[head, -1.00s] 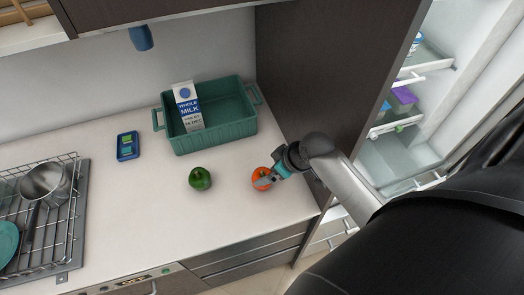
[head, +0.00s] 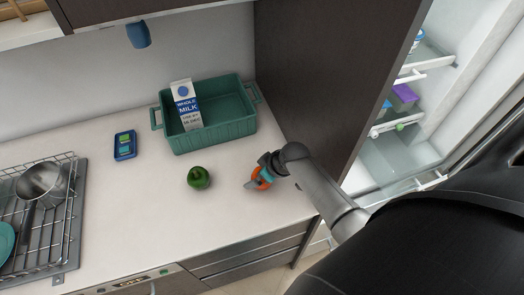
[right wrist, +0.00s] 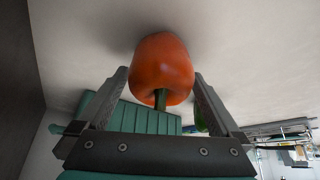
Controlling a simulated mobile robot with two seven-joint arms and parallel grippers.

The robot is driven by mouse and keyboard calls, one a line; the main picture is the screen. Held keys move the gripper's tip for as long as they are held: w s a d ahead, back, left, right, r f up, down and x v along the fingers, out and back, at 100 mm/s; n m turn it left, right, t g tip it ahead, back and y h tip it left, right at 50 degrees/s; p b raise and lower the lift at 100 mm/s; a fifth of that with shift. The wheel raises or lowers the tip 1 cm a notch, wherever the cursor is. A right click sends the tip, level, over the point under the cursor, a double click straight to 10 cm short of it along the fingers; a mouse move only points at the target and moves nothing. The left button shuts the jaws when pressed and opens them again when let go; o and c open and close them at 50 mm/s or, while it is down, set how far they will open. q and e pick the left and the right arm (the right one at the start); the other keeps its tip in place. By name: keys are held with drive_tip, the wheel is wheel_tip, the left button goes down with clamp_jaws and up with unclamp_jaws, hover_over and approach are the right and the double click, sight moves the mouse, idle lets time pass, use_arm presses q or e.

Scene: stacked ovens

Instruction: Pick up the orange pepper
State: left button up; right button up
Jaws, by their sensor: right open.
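The orange pepper (head: 264,184) sits on the white counter near its right end, mostly covered by my right gripper (head: 254,183) in the head view. In the right wrist view the orange pepper (right wrist: 161,65) shows with its green stem toward the camera. The open fingers of my right gripper (right wrist: 160,75) stand on either side of it, with narrow gaps visible. My left gripper is not in view.
A green pepper (head: 199,177) stands just left of the orange one. Behind are a teal crate (head: 216,133) and a milk carton (head: 186,105) in it. A blue case (head: 125,145) and a dish rack (head: 72,215) lie left. A dark panel (head: 315,80) rises at right.

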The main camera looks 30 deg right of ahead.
drive_tip(key=shift+w+f, duration=0.1)
drive_tip(key=shift+f, duration=0.1)
drive_tip(key=shift+c, duration=0.2)
drive_tip(key=c, duration=1.2)
drive_tip(key=shift+r, duration=0.1)
drive_tip(key=shift+c, duration=0.2)
